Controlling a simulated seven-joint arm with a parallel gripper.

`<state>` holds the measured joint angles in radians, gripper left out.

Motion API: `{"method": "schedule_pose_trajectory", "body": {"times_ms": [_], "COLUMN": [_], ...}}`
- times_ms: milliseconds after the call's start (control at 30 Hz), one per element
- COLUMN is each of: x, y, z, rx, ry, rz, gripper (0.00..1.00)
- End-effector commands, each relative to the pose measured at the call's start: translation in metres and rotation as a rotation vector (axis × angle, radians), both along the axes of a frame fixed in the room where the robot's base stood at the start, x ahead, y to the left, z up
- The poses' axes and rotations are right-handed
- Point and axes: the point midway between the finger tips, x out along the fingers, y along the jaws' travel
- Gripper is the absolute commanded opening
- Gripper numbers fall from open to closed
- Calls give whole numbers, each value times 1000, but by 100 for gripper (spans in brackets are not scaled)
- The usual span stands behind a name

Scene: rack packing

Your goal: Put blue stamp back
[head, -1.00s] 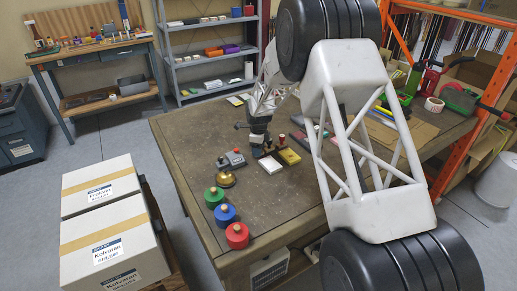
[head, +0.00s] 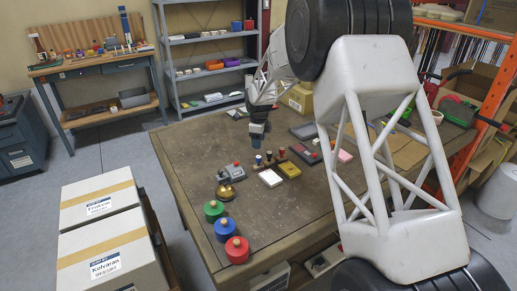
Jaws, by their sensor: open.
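A small wooden rack (head: 272,164) stands on the workbench near its middle and holds a few small upright stamps. The leftmost, which looks blue with a pale band, is the blue stamp (head: 258,160); it appears to stand upright in the rack, too small to see how deep it sits. A red-topped stamp (head: 281,153) stands at the rack's right end. My gripper (head: 259,149) is open and points down, just above the left end of the rack. Its fingertips are small and dark, and the gap between them is hard to see.
A grey box with a red button (head: 236,171), a brass bell (head: 226,192) and green, blue and red round pots (head: 237,250) stand left and in front of the rack. A white pad (head: 270,178) and yellow pad (head: 289,170) lie before it. The left bench surface (head: 185,150) is clear.

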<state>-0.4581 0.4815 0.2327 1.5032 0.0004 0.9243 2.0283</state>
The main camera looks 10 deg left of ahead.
Motion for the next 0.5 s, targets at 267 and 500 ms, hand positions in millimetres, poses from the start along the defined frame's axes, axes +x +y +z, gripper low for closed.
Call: {"method": "schedule_pose_trajectory", "body": {"times_ms": [267, 500], "x": [0, 0], "y": [0, 0], "z": [13, 13], "rx": [0, 0], "ry": [0, 0], "rz": [0, 0], "gripper": [55, 55]}}
